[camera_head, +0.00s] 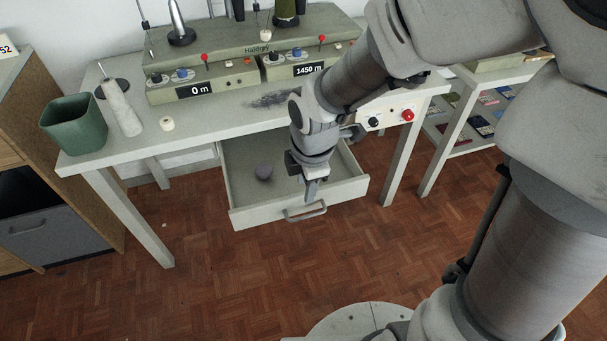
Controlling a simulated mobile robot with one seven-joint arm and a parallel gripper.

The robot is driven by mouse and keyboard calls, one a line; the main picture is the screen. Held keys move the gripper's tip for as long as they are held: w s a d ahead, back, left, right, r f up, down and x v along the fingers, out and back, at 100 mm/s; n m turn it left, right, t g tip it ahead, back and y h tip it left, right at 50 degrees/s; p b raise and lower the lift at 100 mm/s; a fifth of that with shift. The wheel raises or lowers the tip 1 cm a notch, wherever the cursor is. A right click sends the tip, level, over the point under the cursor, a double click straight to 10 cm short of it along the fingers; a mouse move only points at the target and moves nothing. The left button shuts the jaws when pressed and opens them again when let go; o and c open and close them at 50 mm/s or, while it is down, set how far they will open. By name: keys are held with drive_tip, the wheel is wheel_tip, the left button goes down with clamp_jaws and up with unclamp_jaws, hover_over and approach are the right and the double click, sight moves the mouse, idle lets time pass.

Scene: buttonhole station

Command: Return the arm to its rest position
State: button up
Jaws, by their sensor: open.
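My gripper (312,188) points down over the open drawer of the white table, near the drawer's front wall and handle. Its jaws are open, and I see nothing between them. My arm reaches in from the right and hides part of the drawer and the table's front edge.
A shelf cart (447,140) stands right. Floor in front is clear.

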drive_tip(key=shift+s+r, duration=0.2)
drive_tip(key=shift+r, duration=0.8)
drive_tip(key=s+d+r+m+t+p, duration=0.1)
drive_tip(key=s+d+r+m+p, duration=0.2)
drive_tip(key=r+m, duration=0.4)
drive_tip(key=s+d+r+m+t+p, duration=0.1)
drive_tip(key=s+d+r+m+p, duration=0.3)
drive_tip(key=r+m, duration=0.3)
drive_tip(key=s+d+r+m+t+p, duration=0.1)
drive_tip(key=s+d+r+m+p, duration=0.2)
drive_tip(key=r+m, duration=0.4)
wheel_tip(320, 180, up, 6)
drive_tip(key=shift+s+d+f+h+p, duration=0.2)
drive_tip(key=shift+d+h+p, duration=0.1)
drive_tip(key=shift+d+p, duration=0.55)
